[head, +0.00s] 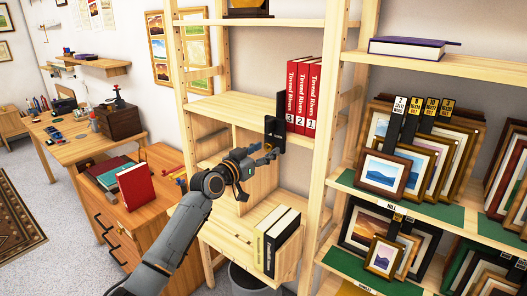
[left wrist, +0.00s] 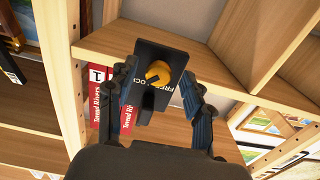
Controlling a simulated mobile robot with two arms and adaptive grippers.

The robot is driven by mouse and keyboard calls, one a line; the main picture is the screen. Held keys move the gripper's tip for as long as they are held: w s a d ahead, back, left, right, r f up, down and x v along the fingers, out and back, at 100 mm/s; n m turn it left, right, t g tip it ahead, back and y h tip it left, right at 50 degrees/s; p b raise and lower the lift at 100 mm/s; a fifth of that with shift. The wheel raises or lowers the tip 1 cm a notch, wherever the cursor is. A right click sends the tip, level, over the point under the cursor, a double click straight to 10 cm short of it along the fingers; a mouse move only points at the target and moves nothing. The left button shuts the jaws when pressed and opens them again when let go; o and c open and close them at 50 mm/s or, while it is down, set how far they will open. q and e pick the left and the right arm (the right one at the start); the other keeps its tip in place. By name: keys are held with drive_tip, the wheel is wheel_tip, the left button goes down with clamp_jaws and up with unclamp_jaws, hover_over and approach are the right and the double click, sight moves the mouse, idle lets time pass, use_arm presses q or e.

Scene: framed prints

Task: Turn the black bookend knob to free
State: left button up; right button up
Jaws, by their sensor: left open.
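The black bookend (head: 280,122) stands on a shelf against the left side of three red books (head: 304,95). In the left wrist view the bookend's black plate (left wrist: 150,50) carries a round yellow knob (left wrist: 158,73) with a dark pointer mark. White lettering beside the knob is partly readable as FREE and LOCK; which word the mark points at I cannot tell. My left gripper (head: 268,153) is at the bookend's front. In the left wrist view its open fingers (left wrist: 157,78) are on either side of the knob, with visible gaps. My right gripper is not in view.
Wooden uprights and shelves surround the bookend. A desk with a red book (head: 136,186) is at left. Framed prints (head: 383,172) fill the racks at right.

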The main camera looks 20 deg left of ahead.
use_arm(q)
drive_tip(key=c, duration=0.3)
clamp_jaws()
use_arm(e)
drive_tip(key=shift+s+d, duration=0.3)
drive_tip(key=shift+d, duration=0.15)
